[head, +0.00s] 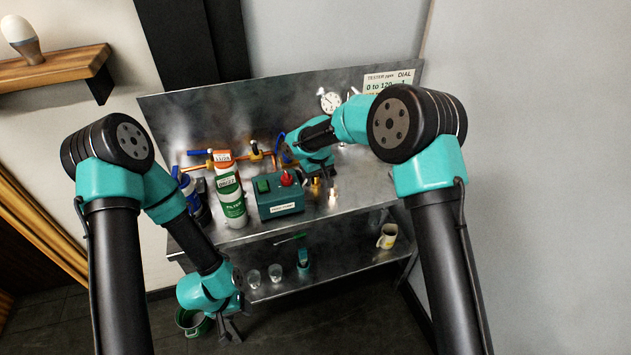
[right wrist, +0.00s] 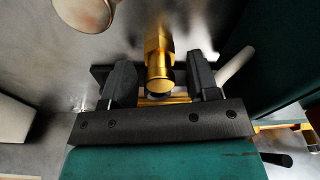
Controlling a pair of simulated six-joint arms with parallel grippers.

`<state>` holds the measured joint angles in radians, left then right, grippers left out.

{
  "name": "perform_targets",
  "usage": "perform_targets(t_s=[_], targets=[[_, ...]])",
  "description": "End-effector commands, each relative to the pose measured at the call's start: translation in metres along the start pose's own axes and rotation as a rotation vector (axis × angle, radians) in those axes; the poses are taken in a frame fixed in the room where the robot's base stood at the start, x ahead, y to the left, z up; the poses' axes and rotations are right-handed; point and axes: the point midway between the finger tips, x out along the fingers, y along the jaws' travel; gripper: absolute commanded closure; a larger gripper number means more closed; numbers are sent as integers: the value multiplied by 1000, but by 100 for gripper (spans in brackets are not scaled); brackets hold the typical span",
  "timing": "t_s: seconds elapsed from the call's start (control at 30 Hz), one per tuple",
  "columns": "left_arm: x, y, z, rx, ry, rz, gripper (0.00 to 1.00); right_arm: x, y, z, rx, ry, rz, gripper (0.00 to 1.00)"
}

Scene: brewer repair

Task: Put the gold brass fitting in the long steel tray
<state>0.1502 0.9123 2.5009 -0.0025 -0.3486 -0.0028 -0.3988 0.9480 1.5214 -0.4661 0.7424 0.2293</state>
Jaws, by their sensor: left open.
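The gold brass fitting (right wrist: 158,58) stands between the two fingers of my right gripper (right wrist: 162,84) in the right wrist view. Gaps show between the fitting and both fingers, so the gripper is open around it. In the head view the fitting (head: 316,188) is a small gold spot under my right gripper (head: 323,176), partly hidden by it, on the steel bench. My left gripper (head: 231,328) hangs low in front of the lower shelf, open and empty. I cannot make out the long steel tray in either view.
A teal box with a red knob (head: 279,198) stands just left of my right gripper. A green and white filter cartridge (head: 231,200) stands further left. A small pale object (head: 333,199) is close on the right. The bench (head: 368,185) is clear at right. A mug (head: 387,237) is below.

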Motion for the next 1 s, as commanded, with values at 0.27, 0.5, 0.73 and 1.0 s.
perform_targets(t_s=[0.27, 0.5, 0.73, 1.0], targets=[[0, 0, 0, 0, 0, 0, 47, 0, 0, 0, 0, 0, 0, 72], [0, 0, 0, 0, 0, 0, 47, 0, 0, 0, 0, 0, 0, 95], [0, 0, 0, 0, 0, 0, 47, -1, 0, 0, 0, 1, 0, 97], [0, 0, 0, 0, 0, 0, 47, -21, 0, -3, 0, 4, 1, 97]])
